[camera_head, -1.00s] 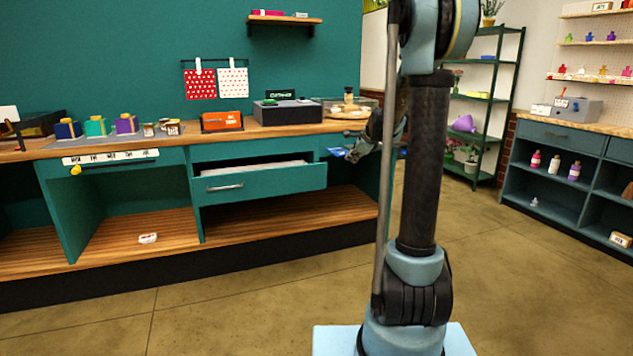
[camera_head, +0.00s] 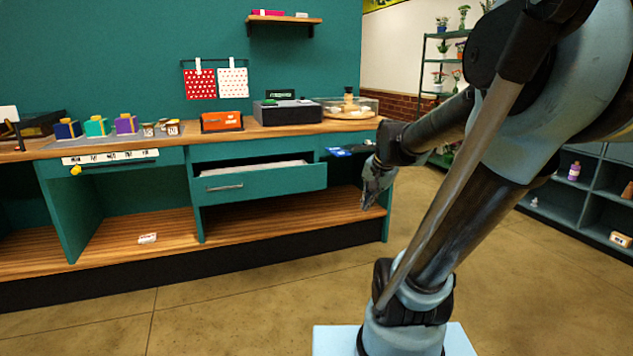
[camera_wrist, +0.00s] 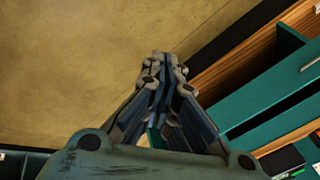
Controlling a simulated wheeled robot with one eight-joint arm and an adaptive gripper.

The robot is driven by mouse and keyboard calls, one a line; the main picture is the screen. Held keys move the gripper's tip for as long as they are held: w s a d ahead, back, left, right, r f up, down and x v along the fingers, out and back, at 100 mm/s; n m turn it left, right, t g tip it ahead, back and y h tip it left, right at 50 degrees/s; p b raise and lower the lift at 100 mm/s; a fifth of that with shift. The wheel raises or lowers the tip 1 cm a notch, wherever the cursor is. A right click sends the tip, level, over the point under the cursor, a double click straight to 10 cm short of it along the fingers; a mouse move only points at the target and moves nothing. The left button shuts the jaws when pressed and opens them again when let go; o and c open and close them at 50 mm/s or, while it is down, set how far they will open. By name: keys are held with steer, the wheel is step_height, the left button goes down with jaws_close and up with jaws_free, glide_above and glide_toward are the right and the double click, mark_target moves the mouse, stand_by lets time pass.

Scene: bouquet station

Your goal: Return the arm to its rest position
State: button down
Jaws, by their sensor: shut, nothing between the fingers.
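My gripper (camera_head: 371,196) hangs at the right end of the teal counter in the head view, its fingers pointing down. It is shut and empty. In the wrist view my gripper (camera_wrist: 162,62) shows its fingertips together, over the tan floor, with the counter to the right. My arm leans to the right in the head view, with its upper links bent over and the forearm reaching back left toward the counter. Nothing hangs from the fingers.
The teal drawer (camera_head: 262,183) stands pulled out from the counter (camera_head: 150,143). A blue item (camera_head: 345,150) lies at the counter's right end. A teal shelf unit (camera_head: 590,190) stands at the right. The floor (camera_head: 250,310) in front is clear.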

steer(key=s+d+f+n+g+h, duration=0.1)
steer(key=s+f+n, duration=0.2)
steer(key=s, duration=0.5)
steer(key=s+d+f+n+g, duration=0.1)
steer(key=s+f+n, duration=0.3)
steer(key=s, duration=0.5)
step_height(320, 180, down, 2)
steer(key=shift+s+d+f+h, duration=0.15)
steer(key=shift+d+h, duration=0.25)
steer(key=shift+d, duration=0.15)
